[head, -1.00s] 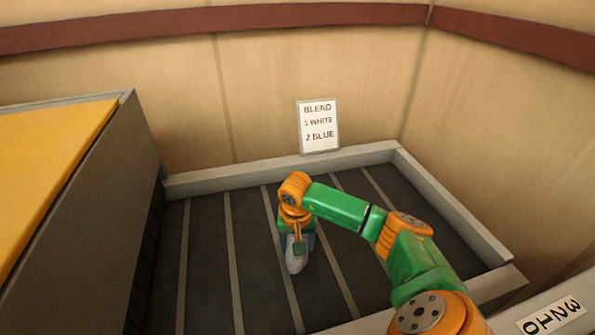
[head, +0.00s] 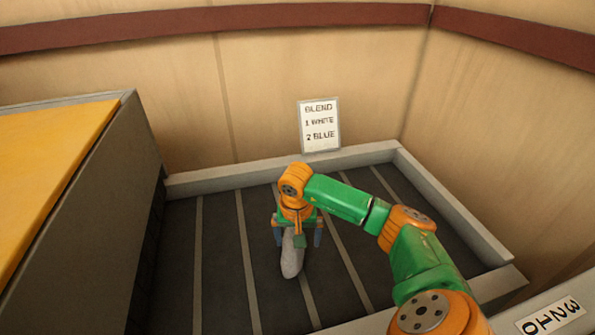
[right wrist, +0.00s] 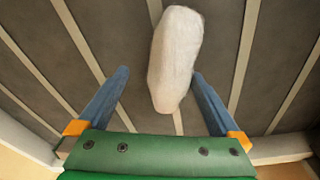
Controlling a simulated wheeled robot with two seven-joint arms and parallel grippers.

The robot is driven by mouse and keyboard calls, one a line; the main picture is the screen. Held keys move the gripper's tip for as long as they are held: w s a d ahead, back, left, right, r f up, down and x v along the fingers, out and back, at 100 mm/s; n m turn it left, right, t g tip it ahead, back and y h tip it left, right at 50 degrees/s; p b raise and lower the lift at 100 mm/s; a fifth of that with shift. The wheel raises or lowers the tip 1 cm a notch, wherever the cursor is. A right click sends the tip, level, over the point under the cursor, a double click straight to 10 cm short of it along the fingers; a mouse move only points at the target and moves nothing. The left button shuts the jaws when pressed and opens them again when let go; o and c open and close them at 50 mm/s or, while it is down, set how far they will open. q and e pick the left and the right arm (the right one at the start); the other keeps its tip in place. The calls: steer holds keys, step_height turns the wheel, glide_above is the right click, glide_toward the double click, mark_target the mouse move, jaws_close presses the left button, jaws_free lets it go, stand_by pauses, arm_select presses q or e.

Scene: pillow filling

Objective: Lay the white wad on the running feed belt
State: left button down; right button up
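The white wad (head: 291,262) is a pale, elongated lump lying on the dark, striped feed belt (head: 222,265). My right gripper (head: 298,240) is above the belt with its two blue fingers spread apart. From these views I cannot tell how high the fingertips are over the belt. My left gripper is not in view.
Pale rails (head: 275,170) frame the belt at the back and right. A grey-sided bin or table with a yellow top (head: 45,160) stands at the left. A sign reading BLEND, 1 WHITE, 2 BLUE (head: 320,125) stands at the back rail. The belt's left part is clear.

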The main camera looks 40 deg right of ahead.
step_height(320, 180, up, 10)
steer(key=a, duration=0.1)
steer(key=shift+s+b, duration=0.35)
steer(key=shift+s, duration=0.1)
steer(key=shift+f, duration=0.1)
stand_by(5.7)
